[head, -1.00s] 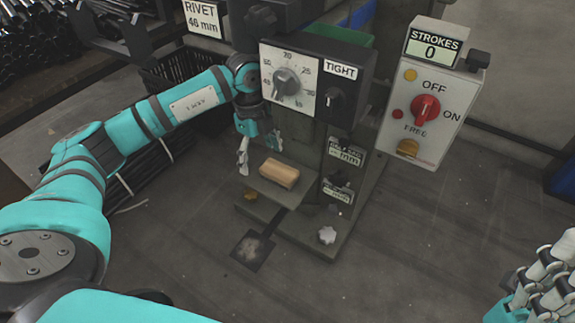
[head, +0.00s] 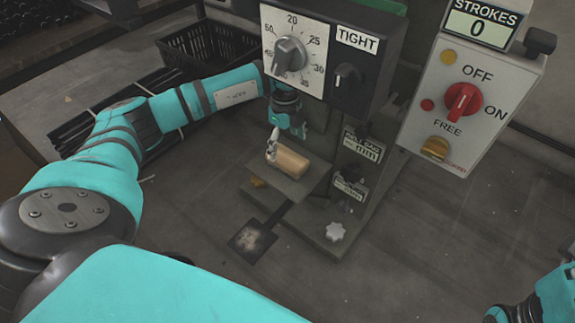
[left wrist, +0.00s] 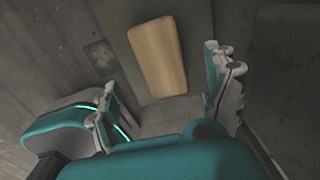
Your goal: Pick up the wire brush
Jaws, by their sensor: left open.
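The wire brush (head: 287,160) shows as a tan, wooden-looking block lying on the press's low plate; I see no bristles. It also shows in the left wrist view (left wrist: 157,55), lengthwise ahead of the fingers. My left gripper (head: 288,139) is open and just above the brush in the head view, with one fingertip overlapping its far left end. In the left wrist view the left gripper (left wrist: 160,84) has its fingers wide apart, with the brush lying between their lines and nothing held. Of my right gripper, only a teal part (head: 556,292) shows at the lower right; its fingers are not clear.
The press's dial box (head: 322,58) stands right above my left gripper. The control box (head: 470,100) with a red knob is to the right. A black crate (head: 208,47) stands behind. Floor in front is clear.

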